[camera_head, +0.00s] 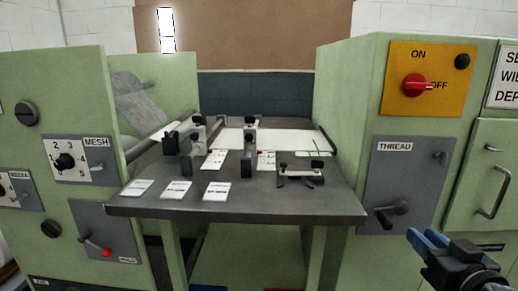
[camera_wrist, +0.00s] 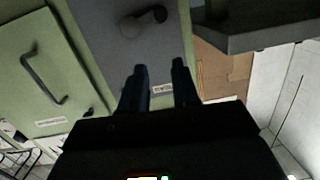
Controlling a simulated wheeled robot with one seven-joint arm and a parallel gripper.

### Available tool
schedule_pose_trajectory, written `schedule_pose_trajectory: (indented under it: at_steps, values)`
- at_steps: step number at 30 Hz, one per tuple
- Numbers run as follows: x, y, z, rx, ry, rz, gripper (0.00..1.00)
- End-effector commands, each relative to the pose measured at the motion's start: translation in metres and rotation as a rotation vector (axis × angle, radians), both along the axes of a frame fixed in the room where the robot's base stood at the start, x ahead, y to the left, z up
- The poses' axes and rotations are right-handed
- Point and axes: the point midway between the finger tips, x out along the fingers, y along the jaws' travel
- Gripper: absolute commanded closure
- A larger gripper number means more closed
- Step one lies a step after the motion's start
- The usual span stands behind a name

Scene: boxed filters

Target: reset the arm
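My gripper (camera_head: 428,240) is at the lower right in the head view, in front of the green cabinet (camera_head: 340,105). Its blue fingers point left and up, toward the grey THREAD panel (camera_head: 410,165). In the wrist view my gripper (camera_wrist: 160,75) shows two dark fingers standing apart with nothing between them. A grey panel with a dark knob (camera_wrist: 143,22) is beyond the fingertips. The gripper looks clear of the panel, but the exact distance cannot be told. Most of my arm is out of view.
A dark table (camera_head: 250,205) stands in the middle with several white cards (camera_head: 217,191) and black-and-white fixtures (camera_head: 300,174) on it. The right cabinet carries a red switch (camera_head: 414,86), a lever (camera_head: 393,212) and a door handle (camera_head: 492,198). The left cabinet has a MESH dial (camera_head: 66,161).

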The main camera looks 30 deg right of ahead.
Motion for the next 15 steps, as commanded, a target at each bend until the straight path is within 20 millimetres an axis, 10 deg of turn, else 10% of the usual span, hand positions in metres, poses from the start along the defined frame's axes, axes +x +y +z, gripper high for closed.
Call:
schedule_pose_trajectory:
  at_steps: [15]
  values:
    - [-0.097, 0.174, -0.047, 0.016, 0.115, 0.21, 0.7]
